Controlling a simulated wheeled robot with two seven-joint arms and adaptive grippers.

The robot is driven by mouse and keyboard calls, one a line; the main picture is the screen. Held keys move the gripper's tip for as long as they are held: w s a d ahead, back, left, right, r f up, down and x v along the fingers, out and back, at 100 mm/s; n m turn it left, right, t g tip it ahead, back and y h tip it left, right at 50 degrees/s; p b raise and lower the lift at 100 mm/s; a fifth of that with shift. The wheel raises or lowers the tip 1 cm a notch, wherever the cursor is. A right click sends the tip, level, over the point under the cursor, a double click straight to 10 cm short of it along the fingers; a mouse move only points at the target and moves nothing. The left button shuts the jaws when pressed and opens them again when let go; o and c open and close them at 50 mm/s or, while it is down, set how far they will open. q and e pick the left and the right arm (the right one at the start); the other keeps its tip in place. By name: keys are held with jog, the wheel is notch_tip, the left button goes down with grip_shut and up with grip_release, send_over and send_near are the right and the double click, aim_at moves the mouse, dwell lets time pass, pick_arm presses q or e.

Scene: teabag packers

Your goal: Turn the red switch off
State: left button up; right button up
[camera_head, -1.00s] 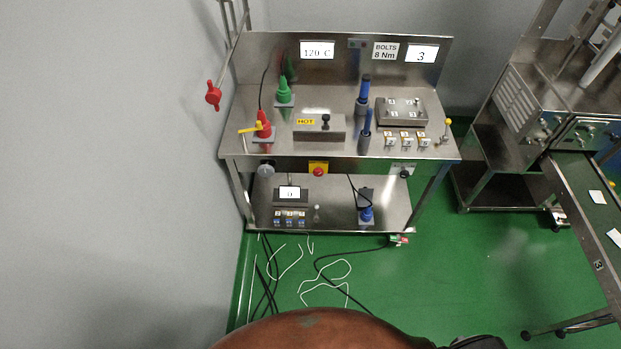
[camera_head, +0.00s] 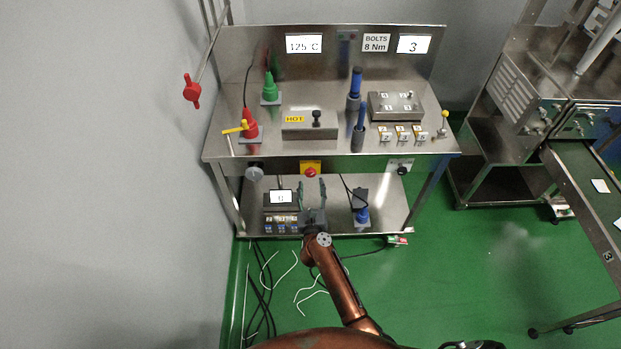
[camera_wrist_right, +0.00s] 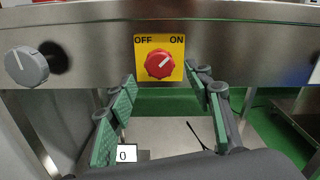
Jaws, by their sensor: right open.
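The red switch (camera_head: 311,172) is a round knob on a yellow plate (camera_head: 304,164) on the front edge of the steel workbench. In the right wrist view the red switch (camera_wrist_right: 160,64) sits between the words OFF and ON, and its white mark points up and right, towards ON. My right gripper (camera_head: 311,190) is open and empty, just below and in front of the switch. In the wrist view its green-padded fingers (camera_wrist_right: 164,90) stand apart on either side, below the knob, and do not touch it. My left gripper is not in view.
A grey knob (camera_head: 254,173) is left of the switch, and a dark knob (camera_head: 402,170) is right. A lower shelf (camera_head: 385,215) holds a small display box (camera_head: 281,197) and a blue-based device (camera_head: 362,214). Cables (camera_head: 265,285) lie on the green floor.

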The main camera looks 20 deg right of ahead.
aim_at(311, 176)
jog(key=shift+b+x, duration=0.5)
jog(key=shift+x, duration=1.85)
jog(key=shift+f, duration=0.1)
jog(key=c, duration=1.2)
